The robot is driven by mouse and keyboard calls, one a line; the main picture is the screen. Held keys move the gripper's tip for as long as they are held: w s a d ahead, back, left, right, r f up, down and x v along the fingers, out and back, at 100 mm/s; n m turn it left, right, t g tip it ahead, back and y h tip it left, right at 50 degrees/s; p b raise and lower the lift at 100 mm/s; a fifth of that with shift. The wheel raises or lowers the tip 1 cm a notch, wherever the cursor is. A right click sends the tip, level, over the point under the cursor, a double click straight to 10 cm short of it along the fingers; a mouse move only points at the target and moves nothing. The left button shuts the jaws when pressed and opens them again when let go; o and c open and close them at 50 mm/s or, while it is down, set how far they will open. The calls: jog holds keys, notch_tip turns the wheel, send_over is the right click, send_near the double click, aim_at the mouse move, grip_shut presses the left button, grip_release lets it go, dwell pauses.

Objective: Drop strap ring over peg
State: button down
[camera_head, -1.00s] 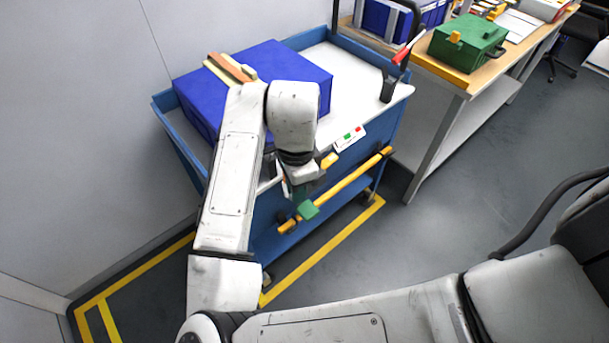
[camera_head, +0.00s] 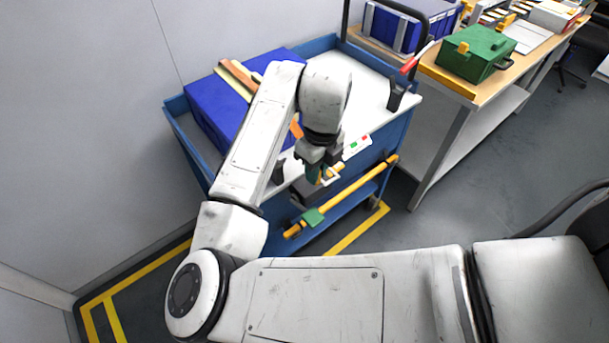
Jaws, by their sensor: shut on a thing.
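My gripper (camera_head: 318,176) is above the near edge of the blue cart (camera_head: 375,158), its fingers pointing down. It is shut on a small pale piece (camera_head: 334,177) that looks like the strap ring, though the fingers cover much of it. An orange strap (camera_head: 297,126) shows beside my arm over the blue box (camera_head: 214,108); my arm hides part of its run. A short dark post (camera_head: 278,171) stands on the cart's near edge, left of my gripper. I cannot tell whether it is the peg. No ring is clearly visible around it.
A dark post with a red lever (camera_head: 416,58) stands at the cart's right corner. A workbench (camera_head: 455,83) with a green case (camera_head: 474,53) stands to the right.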

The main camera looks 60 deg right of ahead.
jog(key=w+f, duration=0.1)
jog(key=f, duration=0.1)
jog(key=w+d+f, duration=0.1)
jog(key=w+f, duration=0.1)
jog(key=w+d+f, duration=0.1)
jog(key=w+f, duration=0.1)
jog(key=shift+d+f, duration=0.1)
jog(key=shift+f, duration=1.5)
jog(key=c, duration=1.3)
grip_release()
jog(key=shift+f, duration=0.1)
